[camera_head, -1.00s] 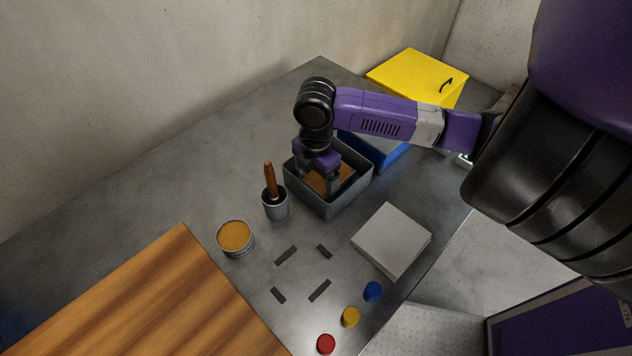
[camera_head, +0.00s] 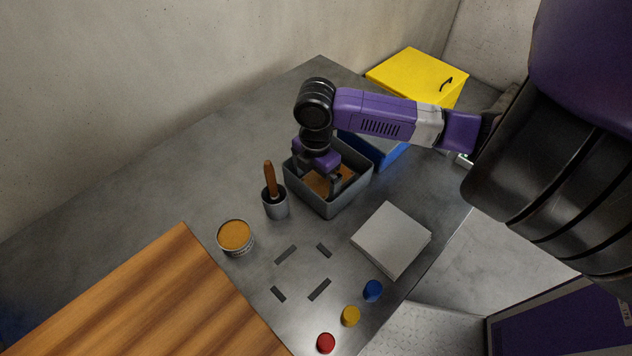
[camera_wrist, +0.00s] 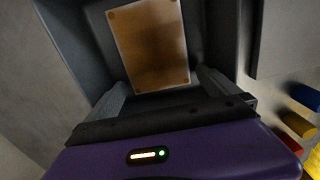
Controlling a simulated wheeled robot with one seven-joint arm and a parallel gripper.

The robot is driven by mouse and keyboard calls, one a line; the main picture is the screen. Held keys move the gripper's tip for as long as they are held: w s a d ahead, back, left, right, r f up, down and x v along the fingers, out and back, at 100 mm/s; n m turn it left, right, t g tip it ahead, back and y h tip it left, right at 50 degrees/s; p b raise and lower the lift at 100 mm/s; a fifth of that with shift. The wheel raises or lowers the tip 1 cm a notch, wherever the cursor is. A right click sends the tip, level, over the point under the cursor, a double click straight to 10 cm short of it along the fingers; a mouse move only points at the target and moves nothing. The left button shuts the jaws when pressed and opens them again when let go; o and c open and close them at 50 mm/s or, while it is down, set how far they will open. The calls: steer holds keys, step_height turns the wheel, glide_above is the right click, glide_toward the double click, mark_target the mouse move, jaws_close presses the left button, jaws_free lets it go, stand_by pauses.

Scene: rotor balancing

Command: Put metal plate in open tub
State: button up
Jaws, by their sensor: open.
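The open tub (camera_head: 330,207) is a grey, square-walled box on the metal table, left of the blue box in the camera_head view. A flat brown plate (camera_head: 322,184) with a metallic sheen lies inside it. In the wrist view the plate (camera_wrist: 152,45) has small round marks at its corners, and the tub's dark walls (camera_wrist: 65,40) surround it. My gripper (camera_wrist: 160,92) points down into the tub, fingers apart and empty, near the plate's close edge. In the camera_head view my gripper (camera_head: 320,184) partly hides the plate.
A cup (camera_head: 275,206) with a wooden-handled tool stands close left of the tub, with an orange-topped can (camera_head: 235,237) nearby. A pale square block (camera_head: 391,238) sits at right. A blue box (camera_head: 378,152) is behind. Dark strips and coloured caps lie in front.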

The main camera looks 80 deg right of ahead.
step_height(320, 180, up, 11)
steer(key=shift+b, duration=0.35)
stand_by(0.5)
